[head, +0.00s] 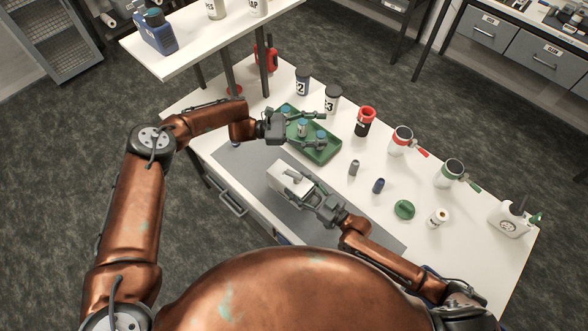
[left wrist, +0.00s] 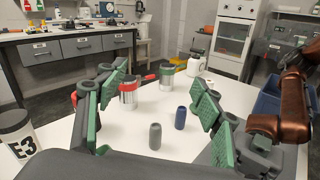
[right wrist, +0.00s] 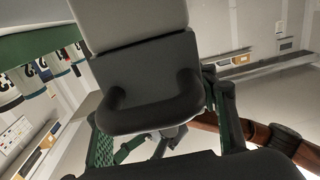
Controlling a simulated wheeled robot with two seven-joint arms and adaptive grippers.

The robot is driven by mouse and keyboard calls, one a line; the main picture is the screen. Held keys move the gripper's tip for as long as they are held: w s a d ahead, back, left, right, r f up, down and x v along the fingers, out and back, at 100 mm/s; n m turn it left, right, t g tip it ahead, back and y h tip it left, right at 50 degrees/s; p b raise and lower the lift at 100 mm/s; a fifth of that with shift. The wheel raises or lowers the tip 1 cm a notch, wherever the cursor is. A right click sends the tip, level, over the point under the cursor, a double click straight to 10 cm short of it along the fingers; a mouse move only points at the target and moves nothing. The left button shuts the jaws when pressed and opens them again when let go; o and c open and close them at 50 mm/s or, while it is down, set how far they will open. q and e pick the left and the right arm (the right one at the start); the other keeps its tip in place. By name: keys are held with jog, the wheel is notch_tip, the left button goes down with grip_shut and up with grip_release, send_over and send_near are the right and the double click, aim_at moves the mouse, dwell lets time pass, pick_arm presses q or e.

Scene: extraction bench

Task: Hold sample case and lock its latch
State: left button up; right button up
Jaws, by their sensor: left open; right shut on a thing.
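The sample case (head: 284,176), a pale grey-white box, sits on the grey mat in the head view. My right gripper (head: 311,193) is shut on its right-hand end. In the right wrist view a dark grey rounded handle (right wrist: 150,112) on the case (right wrist: 130,18) lies between its fingers. My left gripper (head: 319,132) is open and empty, above the green tray and apart from the case. In the left wrist view its spread fingers (left wrist: 160,105) have nothing between their pads. The latch cannot be made out.
The green tray (head: 322,155) holds small blue-topped containers. Jars, red and green mugs (head: 402,140), two small cylinders (head: 378,185), a green lid (head: 404,209) and a white jug (head: 510,218) stand on the right. A raised shelf (head: 185,45) stands at the back left.

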pick_arm(q)
jog(key=w+d+r+n+t+y, duration=0.25)
jog(key=w+n+t, duration=0.25)
jog(key=w+t, duration=0.25)
jog(key=n+g+y, duration=0.7)
jog(key=n+y, duration=0.3)
jog(key=y, duration=0.6)
send_near(294, 173)
jog(key=shift+h, duration=0.25)
jog(key=f, duration=0.8)
jog(key=shift+s+a+f, duration=0.1)
jog(key=shift+a+f, duration=0.1)
jog(key=shift+f, duration=0.1)
jog(key=shift+c, duration=0.3)
